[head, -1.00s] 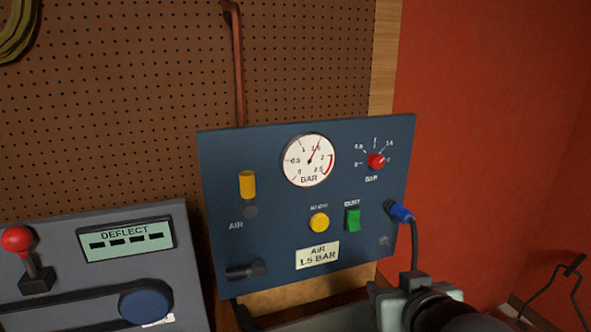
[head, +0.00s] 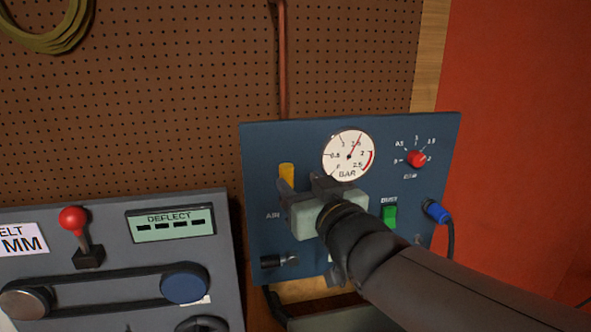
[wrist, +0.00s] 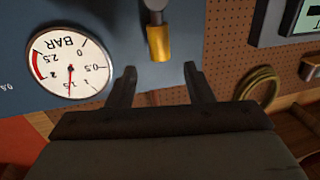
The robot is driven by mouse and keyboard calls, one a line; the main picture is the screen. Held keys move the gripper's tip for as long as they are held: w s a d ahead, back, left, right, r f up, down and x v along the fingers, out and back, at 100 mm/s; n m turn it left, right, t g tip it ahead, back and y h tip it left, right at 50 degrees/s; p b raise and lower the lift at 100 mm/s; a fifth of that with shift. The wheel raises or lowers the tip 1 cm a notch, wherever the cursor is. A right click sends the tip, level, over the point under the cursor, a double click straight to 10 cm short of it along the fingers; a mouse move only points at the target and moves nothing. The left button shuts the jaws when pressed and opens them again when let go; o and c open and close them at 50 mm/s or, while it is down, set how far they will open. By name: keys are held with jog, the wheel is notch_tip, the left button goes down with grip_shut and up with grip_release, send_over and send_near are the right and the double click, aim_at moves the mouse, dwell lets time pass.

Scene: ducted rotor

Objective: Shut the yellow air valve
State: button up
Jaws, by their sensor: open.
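The yellow air valve handle (head: 287,172) is on the blue panel above the AIR label. It points up, and its lower part is hidden by my gripper in the head view. In the wrist view, which is upside down, the handle (wrist: 159,42) hangs from a grey pivot. My gripper (wrist: 160,70) is open, its two fingers on either side of the handle's line. The handle's yellow end is at or just beyond the gap between the fingertips; I cannot tell whether they touch. My gripper (head: 304,186) also shows in the head view, in front of the panel.
The blue panel (head: 262,145) carries a pressure gauge (head: 349,156), a red knob (head: 416,159), a green switch (head: 389,215) and a blue plug (head: 436,211). A grey belt unit with a red-knobbed lever (head: 74,219) stands at left. A coiled hose (wrist: 258,88) hangs on the pegboard.

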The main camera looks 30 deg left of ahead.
aim_at(289, 172)
jog(key=p+x, duration=0.1)
jog(key=x, duration=0.4)
grip_shut()
